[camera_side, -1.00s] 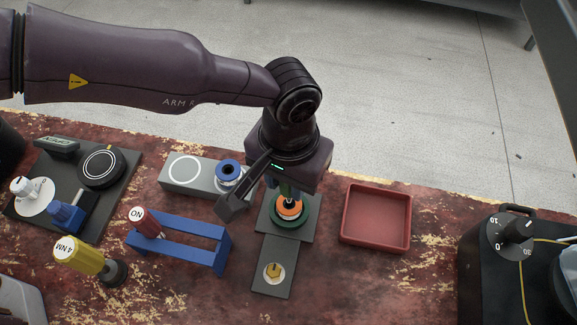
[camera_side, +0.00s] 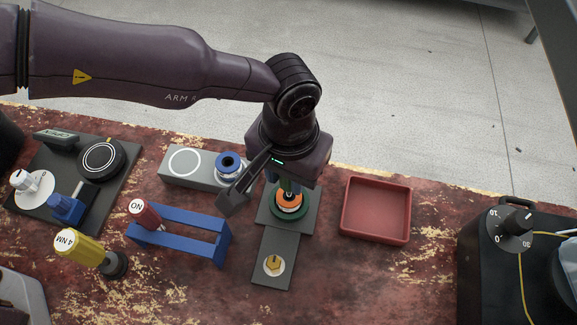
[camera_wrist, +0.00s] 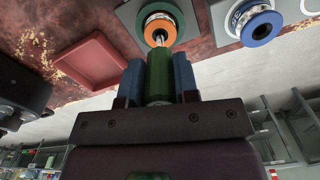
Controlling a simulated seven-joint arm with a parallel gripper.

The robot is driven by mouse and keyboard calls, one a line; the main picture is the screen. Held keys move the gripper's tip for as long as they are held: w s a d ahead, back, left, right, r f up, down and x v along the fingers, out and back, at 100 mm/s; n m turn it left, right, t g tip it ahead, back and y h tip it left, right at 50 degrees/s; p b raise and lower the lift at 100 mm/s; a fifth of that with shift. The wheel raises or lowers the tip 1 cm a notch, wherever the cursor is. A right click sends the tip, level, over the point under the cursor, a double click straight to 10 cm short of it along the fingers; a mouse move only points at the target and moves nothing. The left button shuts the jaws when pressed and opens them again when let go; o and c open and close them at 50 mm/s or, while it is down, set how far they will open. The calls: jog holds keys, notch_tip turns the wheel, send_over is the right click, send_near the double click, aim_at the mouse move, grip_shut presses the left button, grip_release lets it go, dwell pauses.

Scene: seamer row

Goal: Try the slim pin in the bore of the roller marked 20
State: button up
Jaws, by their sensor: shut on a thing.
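My gripper (camera_side: 286,186) is shut on the green handle of a pin (camera_wrist: 160,72), which sits between its blue fingers. The pin's slim metal tip (camera_wrist: 159,38) points at the bore of an orange-ringed roller (camera_side: 289,198) and meets or enters it; I cannot tell how deep. That roller also shows in the wrist view (camera_wrist: 160,20). It sits in a dark green ring (camera_side: 276,211) on a grey plate. No number is readable on it. A blue-ringed roller (camera_side: 229,161) stands on a grey block to the left and shows in the wrist view (camera_wrist: 262,27).
A red-handled pin marked NO (camera_side: 144,212) rests in the blue rack (camera_side: 190,251). An empty red tray (camera_side: 376,238) is right of the plate. A black box with a dial (camera_side: 515,225) stands further right.

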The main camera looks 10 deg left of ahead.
jog(key=shift+f, duration=1.45)
dwell(1.6)
jog(key=shift+r, duration=0.1)
jog(key=shift+r, duration=2.4)
